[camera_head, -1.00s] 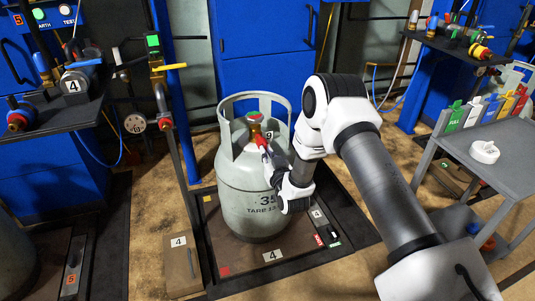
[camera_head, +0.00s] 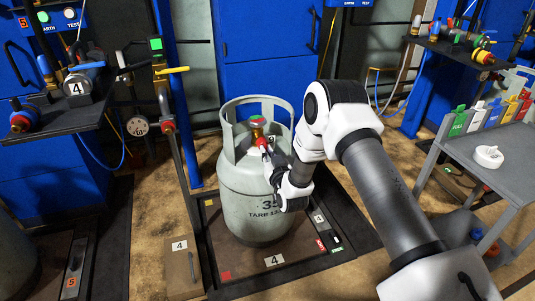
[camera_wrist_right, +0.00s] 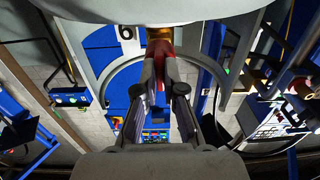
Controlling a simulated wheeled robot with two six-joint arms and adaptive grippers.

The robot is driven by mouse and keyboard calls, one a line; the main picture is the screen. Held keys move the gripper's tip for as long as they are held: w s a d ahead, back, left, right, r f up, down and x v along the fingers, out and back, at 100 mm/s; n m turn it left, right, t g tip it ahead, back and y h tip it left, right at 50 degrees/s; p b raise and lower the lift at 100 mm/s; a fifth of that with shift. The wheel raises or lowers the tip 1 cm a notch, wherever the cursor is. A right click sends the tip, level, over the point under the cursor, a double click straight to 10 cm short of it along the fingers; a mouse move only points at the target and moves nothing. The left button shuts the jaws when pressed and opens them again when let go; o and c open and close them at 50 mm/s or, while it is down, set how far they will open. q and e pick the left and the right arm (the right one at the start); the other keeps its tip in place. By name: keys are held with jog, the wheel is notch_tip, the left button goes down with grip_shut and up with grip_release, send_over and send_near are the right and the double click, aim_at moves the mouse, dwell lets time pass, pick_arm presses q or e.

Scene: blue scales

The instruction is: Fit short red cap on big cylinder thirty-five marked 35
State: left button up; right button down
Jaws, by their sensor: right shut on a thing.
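The big grey cylinder (camera_head: 246,185) marked 35 stands upright on the scale, with a collar ring around its top. Its brass valve (camera_head: 257,132) has a red and green top and also shows at the top of the right wrist view (camera_wrist_right: 160,34). My right gripper (camera_head: 268,152) is at the valve, inside the collar opening, shut on the short red cap (camera_wrist_right: 164,62). The cap points at the valve outlet and looks touching or very close; I cannot tell whether it is seated. My left gripper is not in view.
The scale platform (camera_head: 226,263) is labelled 4. A blue post with a yellow-handled valve (camera_head: 172,70) stands left of the cylinder. A grey side table (camera_head: 470,150) at the right holds a white roll (camera_head: 489,156) and coloured tags. A dark shelf (camera_head: 70,118) is at the left.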

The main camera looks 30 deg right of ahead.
dwell(0.3)
jog(key=shift+f+m+b, duration=0.15)
jog(key=shift+m+b, duration=0.2)
jog(key=shift+m, duration=1.35)
jog(key=shift+m+b, duration=0.7)
jog(key=shift+m, duration=1)
